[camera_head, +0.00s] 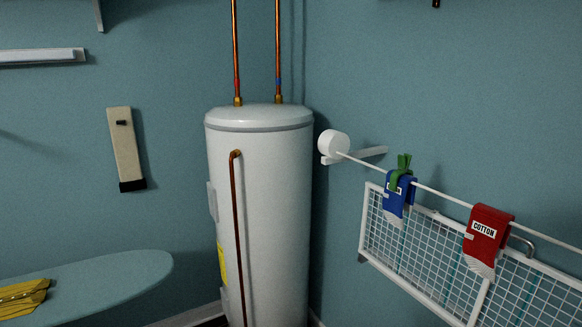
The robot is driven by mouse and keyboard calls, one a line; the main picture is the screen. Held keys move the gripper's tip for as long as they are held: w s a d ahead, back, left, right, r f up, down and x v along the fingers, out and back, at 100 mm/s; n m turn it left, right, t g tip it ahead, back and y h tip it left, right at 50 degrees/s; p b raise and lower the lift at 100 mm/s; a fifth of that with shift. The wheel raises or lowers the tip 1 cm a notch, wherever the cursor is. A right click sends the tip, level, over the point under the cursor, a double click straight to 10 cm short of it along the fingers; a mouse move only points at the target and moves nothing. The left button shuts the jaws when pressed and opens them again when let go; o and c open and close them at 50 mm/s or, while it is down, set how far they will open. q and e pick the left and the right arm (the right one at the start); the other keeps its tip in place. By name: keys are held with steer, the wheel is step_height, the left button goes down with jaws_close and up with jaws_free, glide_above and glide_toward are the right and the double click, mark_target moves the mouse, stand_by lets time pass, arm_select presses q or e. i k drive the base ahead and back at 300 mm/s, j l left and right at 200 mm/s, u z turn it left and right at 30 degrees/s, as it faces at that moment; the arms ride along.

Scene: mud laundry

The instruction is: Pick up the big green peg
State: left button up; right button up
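The big green peg (402,170) is clipped over a white line at the right of the head view. It pinches the top of a blue cloth item (396,201) that hangs from the line. Neither of my grippers shows in this view, so I cannot see whether they are open or shut.
A red item marked COTTON (485,238) hangs farther right on the line (440,193). A white water heater (262,215) with copper pipes fills the centre. An ironing board (100,285) with yellow cloth (22,297) is at lower left.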

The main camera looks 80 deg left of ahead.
mark_target(404, 162)
steer(key=u, duration=2.05)
steer(key=z, duration=0.45)
steer(key=j+z, duration=0.1)
steer(key=z, duration=0.4)
steer(key=j+z, duration=0.1)
steer(key=z, duration=0.8)
steer(key=j+z, duration=0.15)
steer(key=z, duration=0.3)
steer(key=u, duration=2.25)
